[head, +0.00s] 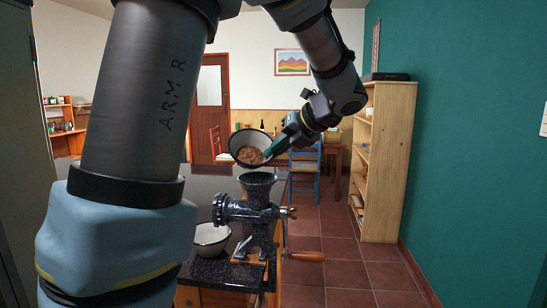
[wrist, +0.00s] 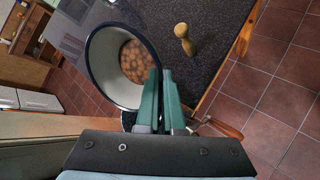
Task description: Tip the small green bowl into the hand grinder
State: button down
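My gripper (head: 272,150) is shut on the rim of a small bowl (head: 236,143). The bowl has a pale inside and a dark rim, and round brown pieces (head: 250,154) lie in it. It is tilted, with its opening turned towards the head camera. In the wrist view, the green fingers (wrist: 160,98) pinch the rim of the bowl (wrist: 103,75), and the pieces (wrist: 134,60) sit inside. The dark speckled hand grinder (head: 257,212) stands on the counter, its hopper (head: 257,187) just below the bowl. In the wrist view the bowl and fingers mostly hide the grinder.
A white, dark-rimmed bowl (head: 209,251) stands on the dark counter left of the grinder. The grinder's wooden crank handle (head: 305,257) sticks out right. A wooden pestle-like piece (wrist: 185,40) stands on the counter. A bookshelf (head: 390,165) and blue chair (head: 305,170) are farther back.

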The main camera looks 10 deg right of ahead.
jog(key=shift+s+d+f+n+t+y+b, duration=0.2)
jog(key=shift+t+b, duration=0.35)
jog(key=shift+b, duration=0.85)
jog(key=shift+s+a+f+n+t+y+b, duration=0.1)
jog(key=shift+s+t+y+b, duration=0.3)
jog(key=shift+b, duration=0.95)
jog(key=shift+s+r+n+t+y+b, duration=0.2)
jog(key=shift+t+b, duration=0.5)
jog(key=shift+b, duration=0.5)
jog(key=shift+s+r+n+t+y+b, duration=0.1)
jog(key=shift+n+t+y+b, duration=0.1)
jog(key=shift+t+b, duration=0.75)
jog(key=b, duration=0.2)
jog(key=shift+s+d+r+n+t+y+b, duration=0.1)
jog(key=shift+s+r+n+t+y+b, duration=0.1)
jog(key=shift+n+t+y+b, duration=0.15)
jog(key=shift+s+d+r+n+t+y+b, duration=0.1)
jog(key=shift+s+n+t+y+b, duration=0.35)
jog(key=shift+b, duration=2.5)
jog(key=shift+s+d+r+n+t+y+b, duration=0.15)
jog(key=shift+n+t+y+b, duration=0.5)
jog(key=shift+b, duration=2.25)
jog(key=shift+s+a+f+n+t+y+b, duration=0.1)
jog(key=shift+s+n+t+y+b, duration=0.5)
jog(key=shift+b, duration=2.35)
jog(key=shift+w+d+r+t+y+b, duration=0.1)
jog(key=shift+t+y+b, duration=0.45)
jog(key=shift+b, duration=1)
jog(key=shift+r, duration=0.15)
